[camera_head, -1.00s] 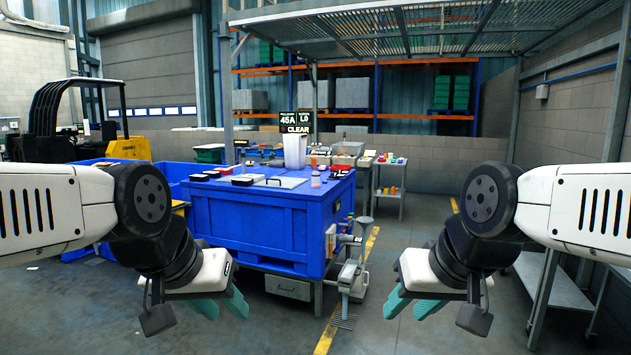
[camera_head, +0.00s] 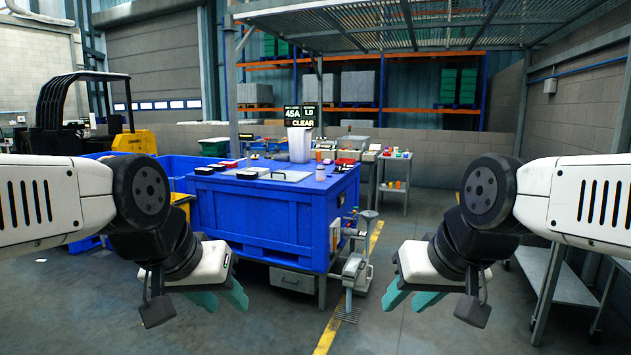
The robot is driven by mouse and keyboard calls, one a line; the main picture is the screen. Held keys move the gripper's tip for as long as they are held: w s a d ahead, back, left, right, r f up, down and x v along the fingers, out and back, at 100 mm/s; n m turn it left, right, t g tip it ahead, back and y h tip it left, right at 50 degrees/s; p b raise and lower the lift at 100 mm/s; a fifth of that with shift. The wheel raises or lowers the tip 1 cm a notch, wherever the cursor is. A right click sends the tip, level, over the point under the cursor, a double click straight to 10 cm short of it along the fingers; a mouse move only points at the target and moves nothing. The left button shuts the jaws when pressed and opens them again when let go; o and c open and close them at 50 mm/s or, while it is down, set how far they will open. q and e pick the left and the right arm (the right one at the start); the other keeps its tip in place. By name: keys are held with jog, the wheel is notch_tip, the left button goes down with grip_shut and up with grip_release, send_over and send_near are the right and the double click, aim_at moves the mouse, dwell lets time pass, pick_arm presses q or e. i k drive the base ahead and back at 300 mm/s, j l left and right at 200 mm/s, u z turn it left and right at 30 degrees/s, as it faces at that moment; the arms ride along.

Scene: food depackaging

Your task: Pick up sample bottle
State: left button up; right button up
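A small bottle (camera_head: 320,173) with an orange cap stands upright on the right part of the blue crate-like table (camera_head: 262,222); it may be the sample bottle, but it is too small to read. My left gripper (camera_head: 221,299) hangs low in front of the table's left part, well short of the bottle. Its teal fingers are apart and empty. My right gripper (camera_head: 408,299) hangs low to the right of the table, also far from the bottle. Its teal fingers are apart with nothing between them.
A tall pale bin (camera_head: 299,145) stands behind the bottle. Dark trays (camera_head: 204,170) lie on the table's left side. A grey device on a stand (camera_head: 355,272) is at the table's right corner. Metal shelves (camera_head: 553,280) stand at the right. Floor in front is clear.

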aim_at(321, 168)
jog(key=i, duration=3.5)
jog(key=i+l+u, duration=0.2)
jog(key=i, duration=0.35)
jog(key=i+u, duration=0.2)
jog(key=i, duration=0.35)
